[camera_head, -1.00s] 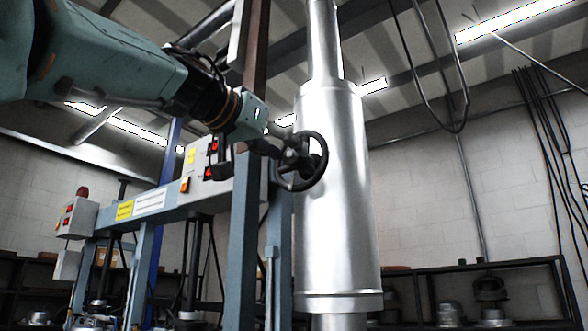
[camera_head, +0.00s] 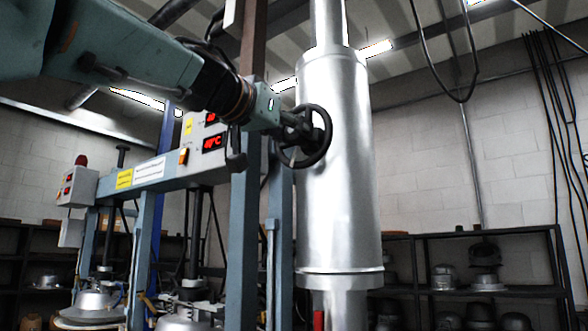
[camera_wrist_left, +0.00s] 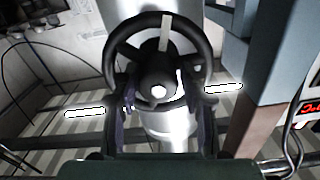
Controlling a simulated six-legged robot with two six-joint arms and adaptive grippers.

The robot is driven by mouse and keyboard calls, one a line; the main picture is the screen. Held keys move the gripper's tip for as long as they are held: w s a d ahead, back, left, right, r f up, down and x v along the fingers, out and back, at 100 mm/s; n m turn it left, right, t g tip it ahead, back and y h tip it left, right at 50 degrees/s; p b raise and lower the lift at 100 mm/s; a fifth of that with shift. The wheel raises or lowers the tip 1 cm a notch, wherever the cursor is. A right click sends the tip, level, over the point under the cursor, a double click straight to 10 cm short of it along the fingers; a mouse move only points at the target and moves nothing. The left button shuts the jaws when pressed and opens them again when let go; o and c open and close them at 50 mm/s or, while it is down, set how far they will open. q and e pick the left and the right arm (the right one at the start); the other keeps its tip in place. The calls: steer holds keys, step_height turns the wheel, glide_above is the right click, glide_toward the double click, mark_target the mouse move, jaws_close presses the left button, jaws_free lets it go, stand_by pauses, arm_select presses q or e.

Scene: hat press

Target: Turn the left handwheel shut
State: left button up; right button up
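The handwheel (camera_head: 328,140) is black and round and stands out from the left side of a silver cylinder (camera_head: 343,200). In the left wrist view the handwheel (camera_wrist_left: 122,42) fills the upper middle, with a pale spoke pointing up and a bright spot on its hub. My left gripper (camera_head: 297,127) is at the handwheel in the head view. In the left wrist view my left gripper's (camera_wrist_left: 160,103) dark fingers are apart, one on each side below the hub, overlapping the lower rim. I cannot tell whether they touch it. My right gripper is in neither view.
A blue-grey post (camera_head: 243,230) stands close left of the cylinder. A control box with red displays (camera_head: 210,142) sits behind my left arm. Shelves (camera_head: 505,232) with metal hat forms stand at the back right. Cables (camera_head: 555,130) hang on the right wall.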

arm_select(q)
steer(key=shift+s+r, duration=0.15)
steer(key=shift+s, duration=0.15)
steer(key=c, duration=0.7)
